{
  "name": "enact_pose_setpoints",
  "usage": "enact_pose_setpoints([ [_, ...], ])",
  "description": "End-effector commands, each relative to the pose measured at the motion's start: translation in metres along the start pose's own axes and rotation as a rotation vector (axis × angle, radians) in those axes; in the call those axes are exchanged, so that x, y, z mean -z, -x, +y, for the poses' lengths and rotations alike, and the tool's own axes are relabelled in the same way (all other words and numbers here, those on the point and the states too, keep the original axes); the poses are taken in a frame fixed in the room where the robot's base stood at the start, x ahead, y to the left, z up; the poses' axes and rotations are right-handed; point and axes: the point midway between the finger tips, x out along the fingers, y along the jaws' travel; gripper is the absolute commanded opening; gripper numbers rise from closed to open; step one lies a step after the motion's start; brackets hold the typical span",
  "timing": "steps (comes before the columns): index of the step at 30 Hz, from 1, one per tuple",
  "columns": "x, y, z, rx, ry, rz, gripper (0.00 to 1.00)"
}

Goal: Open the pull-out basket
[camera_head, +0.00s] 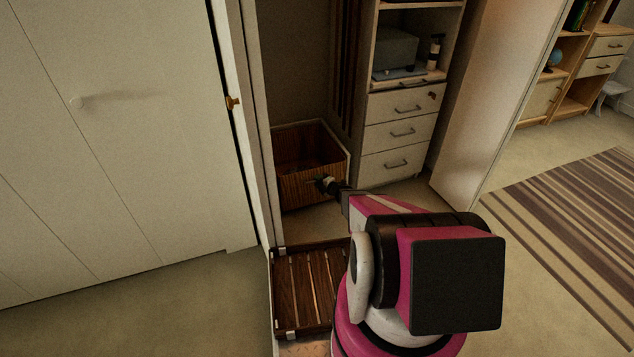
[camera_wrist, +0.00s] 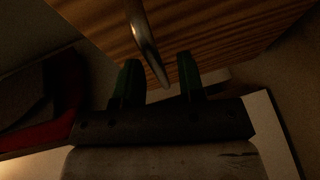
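The pull-out basket (camera_head: 293,190) is a wooden box with striped brown wood on its front and a pale rim, low inside the open wardrobe in the head view. Its wood front (camera_wrist: 225,35) fills the top of the wrist view. A curved metal handle (camera_wrist: 143,38) on that front hangs down toward my gripper (camera_wrist: 158,62). My gripper's two dark green fingers are apart, with the handle's lower end showing between them. I cannot tell whether they touch it. In the head view my gripper (camera_head: 322,184) is small and dark, right at the basket's front.
A slatted dark wood rack (camera_head: 310,285) lies low in front of the wardrobe. White drawers (camera_head: 402,132) stand right of the basket. A white door (camera_head: 498,95) stands open on the right, and closed white panels (camera_head: 120,130) fill the left. A striped rug (camera_head: 575,230) lies at right.

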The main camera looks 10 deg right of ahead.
Motion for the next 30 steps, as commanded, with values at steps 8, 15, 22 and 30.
enact_pose_setpoints([
  [8,-0.0002,-0.0121,0.0001,0.000,0.000,-0.001,0.36],
  [15,-0.0001,-0.0118,0.0001,0.000,-0.001,-0.001,0.20],
  [22,0.0000,-0.0116,0.0000,0.000,-0.001,-0.001,0.00],
  [30,0.0015,-0.0082,-0.0007,0.001,-0.001,-0.001,0.00],
])
